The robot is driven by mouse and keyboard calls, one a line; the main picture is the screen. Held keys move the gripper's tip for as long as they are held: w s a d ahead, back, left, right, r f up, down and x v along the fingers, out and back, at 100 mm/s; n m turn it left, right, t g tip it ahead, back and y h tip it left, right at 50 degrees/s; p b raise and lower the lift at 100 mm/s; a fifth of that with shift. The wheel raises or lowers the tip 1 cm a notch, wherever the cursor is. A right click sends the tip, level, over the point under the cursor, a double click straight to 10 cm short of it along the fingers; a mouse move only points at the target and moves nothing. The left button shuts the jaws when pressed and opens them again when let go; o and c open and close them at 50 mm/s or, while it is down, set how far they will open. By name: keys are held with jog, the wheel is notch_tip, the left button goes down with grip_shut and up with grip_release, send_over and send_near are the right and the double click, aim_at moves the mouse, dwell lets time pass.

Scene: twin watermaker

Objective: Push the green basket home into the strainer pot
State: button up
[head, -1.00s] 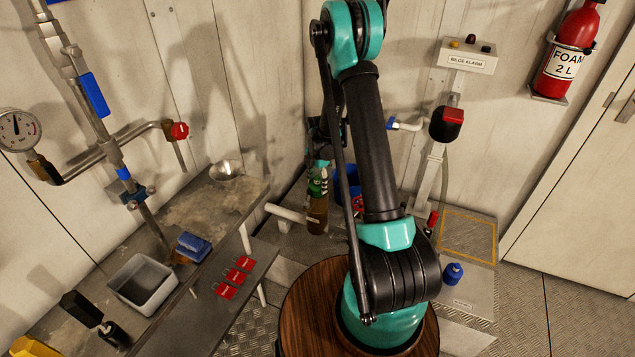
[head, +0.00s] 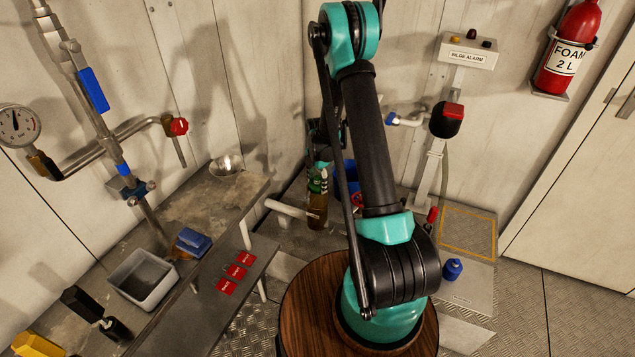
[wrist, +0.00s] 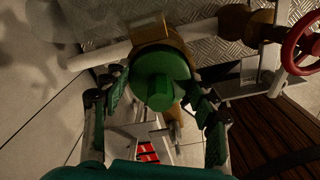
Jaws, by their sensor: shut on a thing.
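The green basket (wrist: 160,78) is in the middle of the wrist view, its round end facing the camera. My gripper (wrist: 160,102) has one finger on each side of it and is shut on it. The brass-coloured strainer pot (wrist: 172,48) shows behind and around the basket's far side. In the head view the pot (head: 317,216) stands upright just below my gripper (head: 319,180), with a bit of green at its top. The basket is at the pot's mouth; how deep it sits is hidden.
A white pipe (head: 285,211) runs to the pot's left. A red handwheel (wrist: 302,45) is close by on the right in the wrist view. A blue container (head: 347,172) stands behind the pot. A bench with a grey tub (head: 145,298) lies left.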

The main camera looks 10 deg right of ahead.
jog(key=o, duration=1)
jog(key=shift+o, duration=0.2)
jog(key=shift+r, duration=0.15)
notch_tip(320, 180, up, 12)
jog(key=shift+f, duration=0.15)
jog(key=shift+s, duration=0.1)
jog(key=s+d+r+m+t, duration=0.1)
jog(key=s+r+m, duration=0.1)
jog(key=s+m, duration=0.6)
jog(key=s+d+r+m+t, duration=0.1)
jog(key=s+r+m, duration=0.2)
jog(key=s+m, duration=0.5)
jog(key=s+d+r+m+t, duration=0.2)
jog(key=s+m, duration=0.6)
jog(key=s, duration=0.5)
jog(key=shift+r, duration=0.65)
